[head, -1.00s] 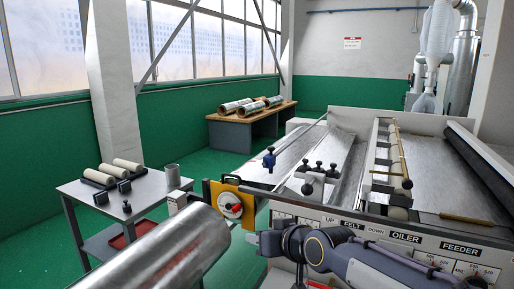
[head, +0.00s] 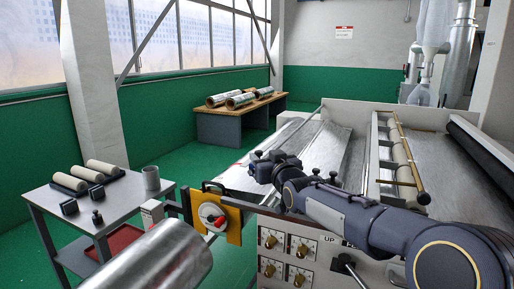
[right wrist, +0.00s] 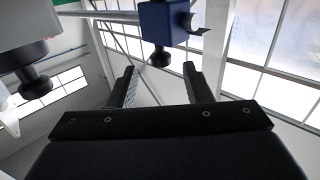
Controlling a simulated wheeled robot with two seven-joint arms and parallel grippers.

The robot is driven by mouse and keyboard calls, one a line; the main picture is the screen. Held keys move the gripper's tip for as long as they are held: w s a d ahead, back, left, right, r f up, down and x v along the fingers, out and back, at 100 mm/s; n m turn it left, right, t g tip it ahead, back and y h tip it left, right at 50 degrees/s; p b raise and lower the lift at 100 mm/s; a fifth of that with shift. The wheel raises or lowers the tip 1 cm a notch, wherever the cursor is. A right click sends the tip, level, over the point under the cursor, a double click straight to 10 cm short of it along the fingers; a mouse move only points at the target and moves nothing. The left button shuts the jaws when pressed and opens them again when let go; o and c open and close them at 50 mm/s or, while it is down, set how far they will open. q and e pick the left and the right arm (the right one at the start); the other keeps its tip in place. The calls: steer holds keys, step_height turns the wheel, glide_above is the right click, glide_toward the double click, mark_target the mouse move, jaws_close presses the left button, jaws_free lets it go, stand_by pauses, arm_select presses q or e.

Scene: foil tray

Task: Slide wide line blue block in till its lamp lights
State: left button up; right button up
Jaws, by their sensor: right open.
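The blue block (right wrist: 163,22) shows at the top of the right wrist view, on a pale metal rod, with a black knob under it. My right gripper (right wrist: 159,70) is open and empty. Its fingers lie below the block in that picture, with a gap between fingertips and block. In the head view my right gripper (head: 263,168) is over the left part of the machine's metal bed and hides the block. No lit lamp can be made out. My left gripper is not in view.
A grey block with a black knob (right wrist: 35,86) is at the left of the right wrist view. A large metal cylinder (head: 165,265) fills the lower left. A cart (head: 120,192) stands left.

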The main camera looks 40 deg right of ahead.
mark_target(260, 153)
steer(key=p+x, duration=0.1)
steer(key=x, duration=0.5)
steer(key=shift+w+p, duration=0.25)
steer(key=shift+p, duration=0.15)
jaws_close()
